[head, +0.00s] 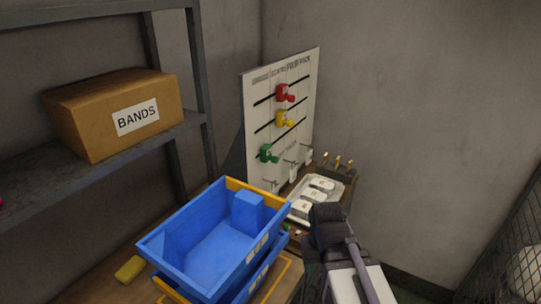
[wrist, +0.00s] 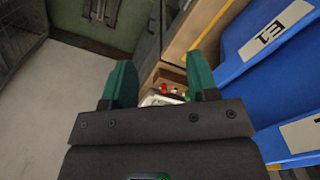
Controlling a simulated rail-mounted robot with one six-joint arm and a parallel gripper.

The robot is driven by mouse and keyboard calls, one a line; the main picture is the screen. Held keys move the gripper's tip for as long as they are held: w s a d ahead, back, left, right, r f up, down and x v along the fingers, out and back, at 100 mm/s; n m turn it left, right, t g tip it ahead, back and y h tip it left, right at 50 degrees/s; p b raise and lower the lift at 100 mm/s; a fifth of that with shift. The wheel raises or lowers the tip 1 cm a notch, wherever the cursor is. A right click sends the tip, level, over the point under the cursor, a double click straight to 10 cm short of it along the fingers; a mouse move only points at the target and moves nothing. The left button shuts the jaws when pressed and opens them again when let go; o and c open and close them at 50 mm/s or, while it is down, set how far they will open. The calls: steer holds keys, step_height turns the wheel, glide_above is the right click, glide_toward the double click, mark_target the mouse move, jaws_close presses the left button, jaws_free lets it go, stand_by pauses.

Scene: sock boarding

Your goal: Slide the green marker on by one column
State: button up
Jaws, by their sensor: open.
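The green marker (head: 267,154) sits on the lowest dark slot of a white board (head: 258,110), near the left end. A yellow marker (head: 283,118) and a red marker (head: 284,93) sit on the slots above it, further right. My gripper (head: 328,215) is in front of the board and lower right of the markers, apart from them. In the wrist view my gripper (wrist: 160,82) shows two teal fingers spread apart with nothing held between them. The wrist view does not show the green marker clearly.
Stacked blue bins (head: 205,235) stand left of my gripper; they also show at right in the wrist view (wrist: 270,50). A tray (head: 335,190) with white items lies below the board. A cardboard BANDS box (head: 105,110) sits on the shelf. A yellow object (head: 130,269) lies on the bench.

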stand_by(0.3)
steer(key=m+t+y+b, duration=1)
steer(key=m+t+y, duration=0.3)
steer(key=m, duration=1.1)
glide_toward(276, 163)
steer(key=shift+g+y, duration=0.4)
steer(key=shift+g, duration=0.3)
steer(key=x, duration=0.3)
steer(key=w+x, duration=0.1)
steer(key=x, duration=0.3)
steer(key=d+x, duration=0.1)
steer(key=x, duration=0.3)
steer(key=shift+w+d+r, duration=0.15)
steer(key=shift+r, duration=0.15)
jaws_close()
